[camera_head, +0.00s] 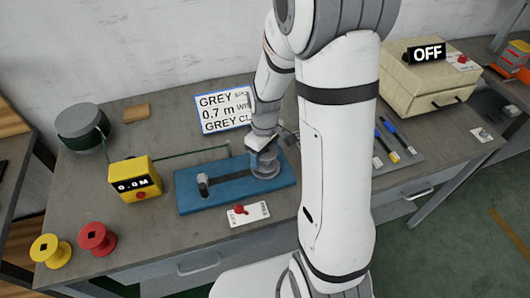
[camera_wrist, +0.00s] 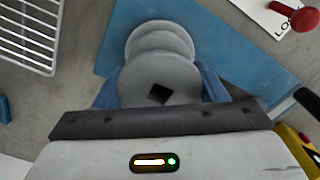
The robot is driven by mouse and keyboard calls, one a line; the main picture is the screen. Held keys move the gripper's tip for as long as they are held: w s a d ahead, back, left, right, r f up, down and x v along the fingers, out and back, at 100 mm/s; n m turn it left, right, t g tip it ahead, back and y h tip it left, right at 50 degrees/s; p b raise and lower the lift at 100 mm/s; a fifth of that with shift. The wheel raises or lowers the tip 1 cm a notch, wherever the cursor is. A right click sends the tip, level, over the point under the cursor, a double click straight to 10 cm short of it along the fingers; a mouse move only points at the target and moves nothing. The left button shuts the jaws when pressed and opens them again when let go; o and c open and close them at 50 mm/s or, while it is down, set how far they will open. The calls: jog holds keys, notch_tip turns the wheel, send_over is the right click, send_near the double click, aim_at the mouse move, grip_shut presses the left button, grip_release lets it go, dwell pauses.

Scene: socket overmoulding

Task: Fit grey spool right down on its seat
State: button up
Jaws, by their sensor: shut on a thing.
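The grey spool (camera_head: 265,172) is at the right end of the blue board (camera_head: 225,202) in the head view. In the wrist view the grey spool (camera_wrist: 160,50) shows its round flanges and a dark square hole in the near one. My gripper (camera_head: 262,150) is over the board; its blue fingers (camera_wrist: 158,88) are on both sides of the spool and shut on it. The seat is hidden beneath the spool, and I cannot tell whether the spool touches it. A dark strip and a small upright clamp are on the board's left part.
A yellow counter box (camera_head: 135,180) reads 0.0 M, left of the board. A green wire runs behind the board. A red-knobbed card (camera_head: 248,213) lies in front. Yellow (camera_head: 50,250) and red (camera_head: 97,239) spools stand front left. A beige machine (camera_head: 430,85) marked OFF is at right.

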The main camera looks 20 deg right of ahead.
jog(key=shift+f+b, duration=0.45)
jog(key=shift+f, duration=0.15)
jog(key=o, duration=1.1)
jog(key=shift+r, duration=0.1)
jog(key=shift+c, duration=0.2)
jog(key=shift+r, duration=3.9)
jog(key=s+r+m+t, duration=0.2)
jog(key=s+r+m, duration=0.5)
jog(key=s+r, duration=0.3)
jog(key=s, duration=0.4)
jog(key=shift+a+r+t, duration=0.2)
jog(key=shift+t, duration=0.2)
